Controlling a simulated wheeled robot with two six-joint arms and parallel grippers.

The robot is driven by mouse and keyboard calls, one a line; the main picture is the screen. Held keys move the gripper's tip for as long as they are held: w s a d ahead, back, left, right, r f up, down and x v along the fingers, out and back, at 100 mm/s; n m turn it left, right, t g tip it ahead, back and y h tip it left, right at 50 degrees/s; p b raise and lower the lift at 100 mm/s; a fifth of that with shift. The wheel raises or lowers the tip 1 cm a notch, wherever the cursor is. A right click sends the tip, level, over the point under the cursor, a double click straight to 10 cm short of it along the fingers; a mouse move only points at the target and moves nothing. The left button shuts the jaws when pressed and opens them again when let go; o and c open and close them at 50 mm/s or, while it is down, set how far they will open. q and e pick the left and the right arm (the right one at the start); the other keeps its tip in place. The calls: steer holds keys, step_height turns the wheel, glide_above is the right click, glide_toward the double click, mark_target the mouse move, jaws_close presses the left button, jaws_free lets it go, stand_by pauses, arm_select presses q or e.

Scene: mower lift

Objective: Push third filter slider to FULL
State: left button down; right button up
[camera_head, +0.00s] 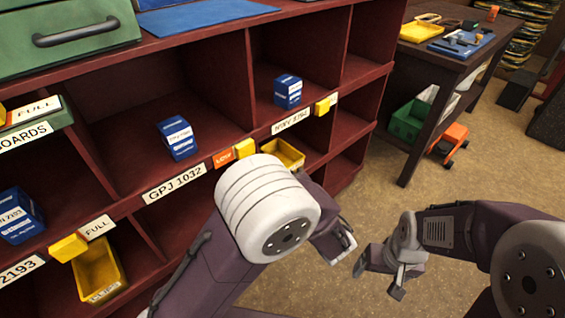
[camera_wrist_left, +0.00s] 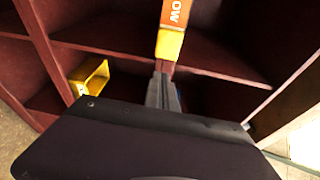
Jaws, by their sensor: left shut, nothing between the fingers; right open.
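The yellow slider knob (camera_head: 244,148) sits on the shelf edge right of the GPJ 1032 label (camera_head: 174,184). An orange LOW label (camera_head: 223,159) shows just left of it; no FULL word shows there. In the left wrist view the knob (camera_wrist_left: 169,45) lies just beyond the tips of my left gripper (camera_wrist_left: 164,76), which is shut and empty. I cannot tell whether they touch. In the head view my left arm's white joint hides those fingertips. My right gripper (camera_head: 379,278) is open and empty over the floor, away from the shelf.
Another yellow slider (camera_head: 68,247) has a FULL label (camera_head: 97,227) at its right. A yellow bin (camera_head: 290,151) is below the shelf edge. Blue boxes (camera_head: 178,138) stand in compartments.

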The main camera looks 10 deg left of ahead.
mark_target(245, 150)
arm_select(q)
steer(key=d, duration=0.1)
steer(key=w+d+t, duration=0.1)
steer(key=d, duration=0.1)
steer(key=shift+d+r+m+h, duration=0.1)
steer(key=shift+r+m+h, duration=0.05)
steer(key=shift+m+h, duration=0.2)
arm_select(e)
steer(key=shift+d+f, duration=0.15)
steer(key=shift+f, duration=0.3)
arm_select(q)
steer(key=b+x, duration=0.2)
steer(key=x, duration=0.8)
steer(key=shift+s, duration=0.1)
steer(key=shift+s+a+r+b, duration=0.1)
steer(key=shift+s+a+b, duration=0.35)
steer(key=shift+s+a, duration=0.8)
steer(key=shift+s, duration=0.2)
arm_select(e)
step_height(245, 150, down, 3)
steer(key=shift+r, duration=0.1)
